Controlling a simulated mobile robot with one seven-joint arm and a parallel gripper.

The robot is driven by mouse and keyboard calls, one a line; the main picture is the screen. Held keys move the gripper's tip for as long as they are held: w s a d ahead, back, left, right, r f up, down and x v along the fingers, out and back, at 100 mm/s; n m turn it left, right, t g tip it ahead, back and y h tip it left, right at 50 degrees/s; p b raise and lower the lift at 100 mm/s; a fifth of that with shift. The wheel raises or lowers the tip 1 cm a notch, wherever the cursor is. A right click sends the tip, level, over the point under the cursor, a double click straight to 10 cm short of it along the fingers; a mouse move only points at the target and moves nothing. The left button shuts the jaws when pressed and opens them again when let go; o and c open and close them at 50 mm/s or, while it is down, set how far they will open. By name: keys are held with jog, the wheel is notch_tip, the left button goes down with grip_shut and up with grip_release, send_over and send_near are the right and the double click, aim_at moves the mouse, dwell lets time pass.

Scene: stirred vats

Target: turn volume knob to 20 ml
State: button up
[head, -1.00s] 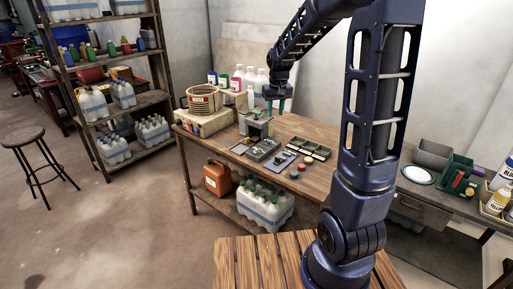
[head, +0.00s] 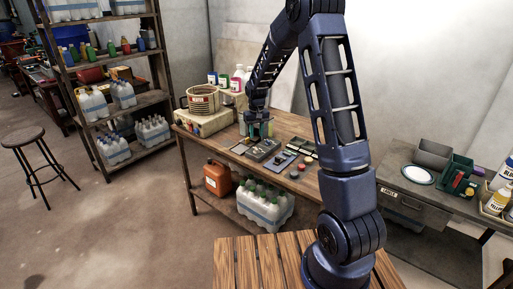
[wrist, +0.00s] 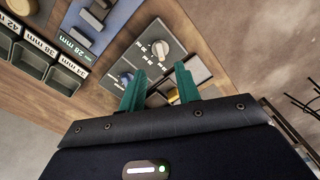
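A dark grey control panel (wrist: 137,56) shows in the wrist view, with a pale round knob (wrist: 159,48) ringed by white marks too small to read. A blue part (wrist: 125,78), perhaps a second knob, sits lower on the panel, partly behind the left finger. I cannot tell which is the volume knob or its setting. My gripper (wrist: 160,84) has two green fingers, spread apart with nothing between them. The fingertips appear just below the pale knob in the picture, apart from it. In the head view my gripper (head: 257,121) is over the back left of the wooden workbench (head: 314,150).
Beside the panel are a blue tray (wrist: 97,20) and grey bins with size labels (wrist: 32,62). A grey box (head: 264,149) lies in front of the gripper.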

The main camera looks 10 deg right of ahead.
aim_at(256, 150)
notch_tip(256, 150, down, 8)
jog(key=shift+f, duration=0.2)
dwell(0.3)
grip_shut()
